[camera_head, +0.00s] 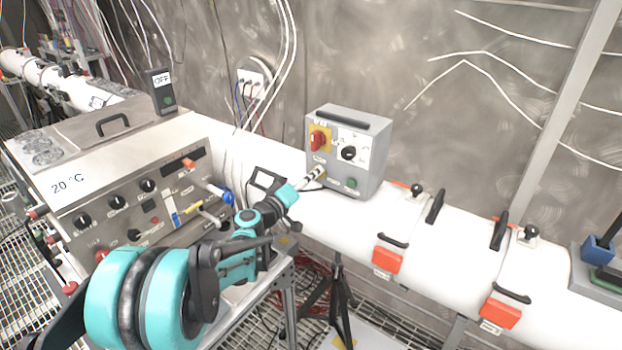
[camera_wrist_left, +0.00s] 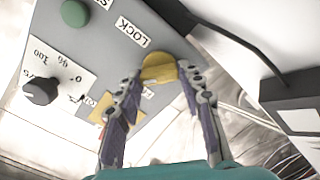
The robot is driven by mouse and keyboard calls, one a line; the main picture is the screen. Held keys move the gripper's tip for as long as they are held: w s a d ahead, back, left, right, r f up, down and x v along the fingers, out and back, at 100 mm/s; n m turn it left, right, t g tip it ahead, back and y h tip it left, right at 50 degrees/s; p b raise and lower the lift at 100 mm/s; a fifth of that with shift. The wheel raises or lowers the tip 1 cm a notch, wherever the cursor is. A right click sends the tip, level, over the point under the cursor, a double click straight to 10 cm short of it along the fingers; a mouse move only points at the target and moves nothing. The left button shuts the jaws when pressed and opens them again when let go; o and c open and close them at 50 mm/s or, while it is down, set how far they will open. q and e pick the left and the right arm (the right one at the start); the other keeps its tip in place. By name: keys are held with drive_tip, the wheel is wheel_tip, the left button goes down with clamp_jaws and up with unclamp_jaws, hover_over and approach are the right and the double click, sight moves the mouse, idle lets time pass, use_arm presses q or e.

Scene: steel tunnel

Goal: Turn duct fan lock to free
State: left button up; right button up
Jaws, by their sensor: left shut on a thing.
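The grey duct fan control box (camera_head: 378,155) sits on the white duct. In the left wrist view its face carries a yellow lock knob (camera_wrist_left: 158,68) with a LOCK label (camera_wrist_left: 132,31) beside it. A second label on the other side of the knob is too small to read. My left gripper (camera_wrist_left: 160,72) is shut on the yellow knob, one finger on each side. In the head view my left gripper (camera_head: 312,177) reaches the lower left of the box face and hides the knob. My right gripper is not in view.
The box also has a red switch on a yellow plate (camera_head: 318,139), a black dial (camera_head: 348,153) and a green button (camera_head: 351,183). A panel with dials (camera_head: 130,205) stands to the left. Clamps with orange tags (camera_head: 387,260) line the duct to the right.

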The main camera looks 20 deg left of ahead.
use_arm(q)
drive_tip(key=shift+f+n, duration=0.1)
drive_tip(key=shift+n, duration=3.6)
drive_tip(key=o, duration=1.2)
drive_tip(key=shift+c, duration=0.2)
drive_tip(key=shift+a, duration=0.1)
drive_tip(key=shift+s, duration=0.1)
drive_tip(key=v, duration=1.1)
drive_tip(key=shift+s, duration=0.4)
